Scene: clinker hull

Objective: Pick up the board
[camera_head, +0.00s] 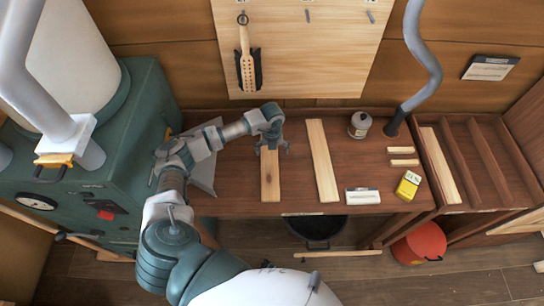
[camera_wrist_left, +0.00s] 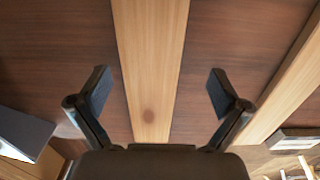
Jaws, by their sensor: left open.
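A light wooden board (camera_head: 270,180) lies flat on the dark wooden bench (camera_head: 380,165), its long side running away from me. A second similar board (camera_head: 321,160) lies to its right, slightly slanted. My left gripper (camera_head: 271,146) is over the far part of the first board. In the left wrist view, the gripper (camera_wrist_left: 156,92) is open, its two fingers on either side of the first board (camera_wrist_left: 150,60) with a gap on both sides. The second board (camera_wrist_left: 290,80) shows at the right edge there. Whether the fingertips touch the bench I cannot tell. My right gripper is not in view.
Right of the boards are a white label block (camera_head: 363,196), a yellow box (camera_head: 408,185), a small jar (camera_head: 360,125) and short wood strips (camera_head: 402,156). A grey hose (camera_head: 424,60) rises behind. A green machine (camera_head: 120,150) stands left. A slotted rack (camera_head: 480,165) is at right.

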